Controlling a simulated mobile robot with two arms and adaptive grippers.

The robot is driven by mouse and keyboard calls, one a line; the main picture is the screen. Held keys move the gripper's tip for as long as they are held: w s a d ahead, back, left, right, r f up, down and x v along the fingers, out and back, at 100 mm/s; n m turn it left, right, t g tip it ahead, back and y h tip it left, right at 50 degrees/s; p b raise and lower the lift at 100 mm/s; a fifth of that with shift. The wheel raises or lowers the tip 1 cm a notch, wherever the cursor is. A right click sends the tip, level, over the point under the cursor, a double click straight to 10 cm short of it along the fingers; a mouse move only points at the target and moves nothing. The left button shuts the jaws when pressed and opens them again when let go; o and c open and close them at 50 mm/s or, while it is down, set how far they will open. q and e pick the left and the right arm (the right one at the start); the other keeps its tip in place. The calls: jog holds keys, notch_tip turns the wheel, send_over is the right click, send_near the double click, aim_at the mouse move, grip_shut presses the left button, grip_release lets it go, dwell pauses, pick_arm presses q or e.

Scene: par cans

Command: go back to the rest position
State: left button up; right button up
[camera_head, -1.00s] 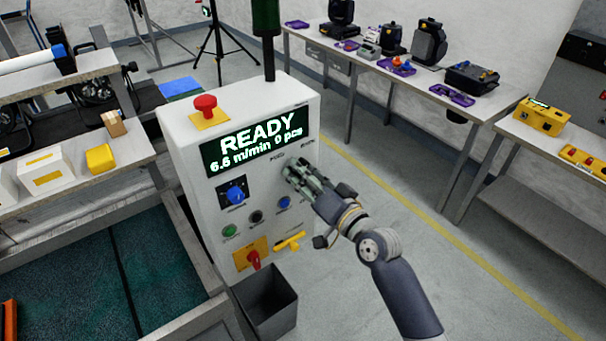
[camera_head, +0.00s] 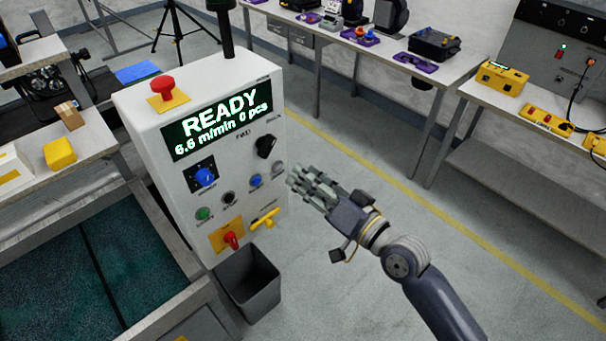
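My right gripper (camera_head: 310,200) is in the head view, its arm coming in from the lower right. Its grey fingers are stretched out and stand apart from the dark thumb-like part below; I see nothing held. It is just right of the white control cabinet (camera_head: 140,120), with a visible gap from the black knob (camera_head: 266,146). The cabinet's display (camera_head: 218,118) reads READY, 6.6 m/min, 0 pcs. My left gripper is not in view.
A red mushroom button (camera_head: 162,86) tops the cabinet, and a dark bin (camera_head: 248,284) stands at its foot. A conveyor with a green belt (camera_head: 60,270) lies left. Benches line the back and right. The floor right of the cabinet is clear.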

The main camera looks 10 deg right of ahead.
dwell(0.3)
